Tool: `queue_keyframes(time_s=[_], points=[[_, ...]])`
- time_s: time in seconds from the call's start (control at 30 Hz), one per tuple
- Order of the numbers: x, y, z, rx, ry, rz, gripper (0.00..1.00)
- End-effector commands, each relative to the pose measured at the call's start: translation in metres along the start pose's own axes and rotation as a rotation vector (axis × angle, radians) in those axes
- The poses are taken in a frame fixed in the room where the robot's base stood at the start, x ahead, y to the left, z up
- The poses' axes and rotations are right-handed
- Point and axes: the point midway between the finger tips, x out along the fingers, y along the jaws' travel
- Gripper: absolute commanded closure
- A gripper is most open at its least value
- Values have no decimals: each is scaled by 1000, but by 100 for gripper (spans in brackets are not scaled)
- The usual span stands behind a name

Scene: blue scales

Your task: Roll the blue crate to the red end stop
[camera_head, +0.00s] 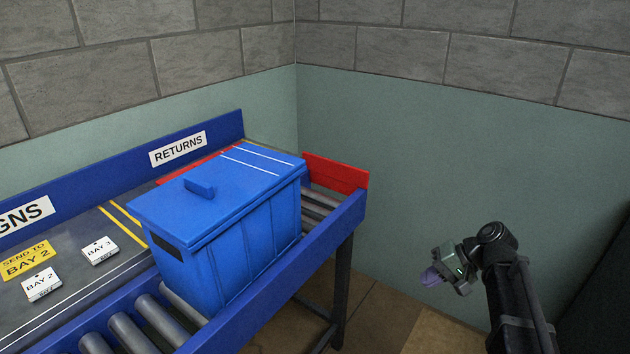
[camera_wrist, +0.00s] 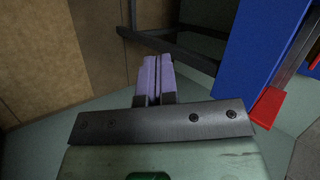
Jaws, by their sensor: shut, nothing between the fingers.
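The blue crate (camera_head: 233,240) has a closed lid with a small handle and stands upright on the roller conveyor. The red end stop (camera_head: 336,173) is a low red plate across the far right end of the conveyor. A short stretch of bare rollers shows between the crate and the stop. My gripper (camera_head: 430,277) is off to the right of the conveyor, apart from the crate, over the floor. In the wrist view its purple fingers (camera_wrist: 154,78) are together and empty. A red piece (camera_wrist: 268,107) at the end of the blue rail also shows there.
Blue rails (camera_head: 343,217) edge the conveyor, with dark legs below. Bare rollers (camera_head: 160,318) lie at the near left. A side shelf behind carries BAY 2 (camera_head: 42,284) and BAY 3 (camera_head: 100,250) blocks and a yellow sign (camera_head: 27,262). Walls close the back and right.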

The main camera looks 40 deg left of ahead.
Motion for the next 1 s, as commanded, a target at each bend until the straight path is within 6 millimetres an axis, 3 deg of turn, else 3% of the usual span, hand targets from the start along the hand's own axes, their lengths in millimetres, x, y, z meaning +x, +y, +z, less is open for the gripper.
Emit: queue_keyframes(time_s=[0.03,0.13,0.2,0.3,0.63,1.0], points=[[9,-47,-40,-46,-52,-120,100],[22,-140,-85,-133,-171,-417,100],[22,-191,-106,-181,-242,-599,100],[17,-229,-118,-219,-302,-758,100],[22,-246,-112,-231,-319,-811,100],[71,-297,-83,-231,-318,-809,100]])
